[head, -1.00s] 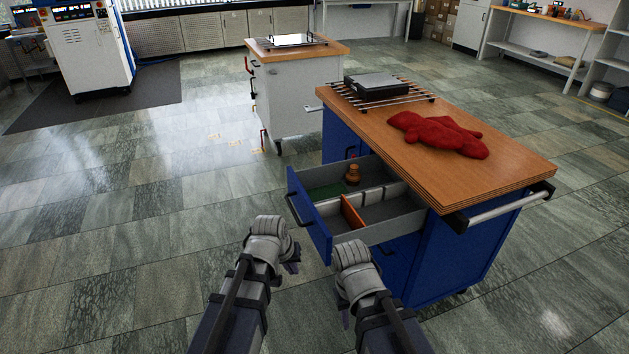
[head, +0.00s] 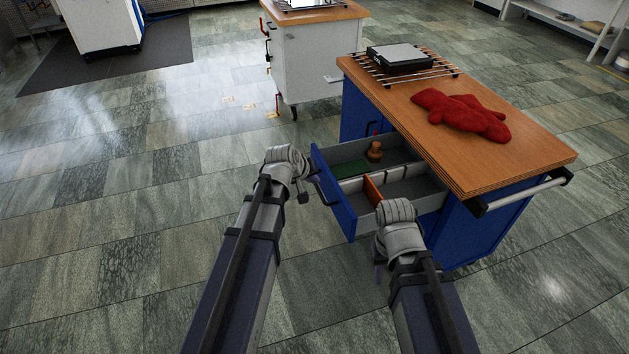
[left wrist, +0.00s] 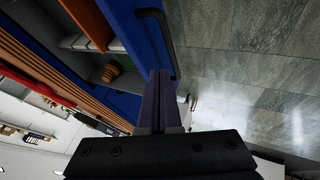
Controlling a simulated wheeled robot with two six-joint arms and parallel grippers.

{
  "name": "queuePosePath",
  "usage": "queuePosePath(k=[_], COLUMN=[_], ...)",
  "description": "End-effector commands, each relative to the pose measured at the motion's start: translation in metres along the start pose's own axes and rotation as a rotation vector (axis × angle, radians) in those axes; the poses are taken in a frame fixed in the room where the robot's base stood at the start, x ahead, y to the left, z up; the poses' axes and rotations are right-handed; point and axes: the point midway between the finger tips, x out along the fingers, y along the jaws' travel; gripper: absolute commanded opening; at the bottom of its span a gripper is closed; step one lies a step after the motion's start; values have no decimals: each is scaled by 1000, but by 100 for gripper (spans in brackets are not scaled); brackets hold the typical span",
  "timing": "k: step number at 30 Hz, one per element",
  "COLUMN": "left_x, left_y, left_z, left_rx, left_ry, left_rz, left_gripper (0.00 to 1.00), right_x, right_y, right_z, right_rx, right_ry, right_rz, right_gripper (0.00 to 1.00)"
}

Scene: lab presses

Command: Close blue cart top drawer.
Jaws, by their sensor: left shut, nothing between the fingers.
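The blue cart (head: 480,232) has a wooden top, and its top drawer (head: 404,192) is pulled out toward the left. The drawer's blue front (head: 334,197) has a dark handle. In the left wrist view the blue front (left wrist: 124,22) and black handle (left wrist: 166,42) show just beyond my fingers. My left gripper (head: 311,187) is shut and empty, close to the drawer front near its handle; contact cannot be told. It also shows in the left wrist view (left wrist: 160,98). My right gripper (head: 379,272) is below the drawer's near side, its fingers mostly hidden by the wrist.
The drawer holds a brown bottle-like item (head: 375,151), a green piece (head: 352,168) and an orange divider (head: 372,190). A red cloth (head: 462,113) and a grey device (head: 400,58) on a rack lie on the cart top. A white cart (head: 318,60) stands behind. Floor at left is clear.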

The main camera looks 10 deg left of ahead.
Motion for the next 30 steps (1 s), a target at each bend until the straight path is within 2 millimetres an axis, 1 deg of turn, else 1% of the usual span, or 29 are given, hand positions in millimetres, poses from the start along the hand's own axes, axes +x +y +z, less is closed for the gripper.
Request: queuePosePath(k=[1,9,12,15,19,30], left_x=[12,55,70,80,85,84], left_y=[-2,-2,-2,-1,0,1], left_z=[1,2,2,1,0,0], left_rx=[1,2,2,1,1,1], left_ry=[0,-1,-1,-1,0,0], left_rz=[0,0,1,0,0,0], left_gripper=[0,0,0,0,0,0], right_x=[10,45,57,64,68,66], right_y=[-1,-4,-5,-6,-6,-6], right_z=[-1,-3,-3,-4,-4,-4], right_rx=[0,0,0,0,0,0], right_ry=[0,0,0,0,0,0], right_rz=[0,0,0,0,0,0], right_gripper=[39,39,39,39,39,39])
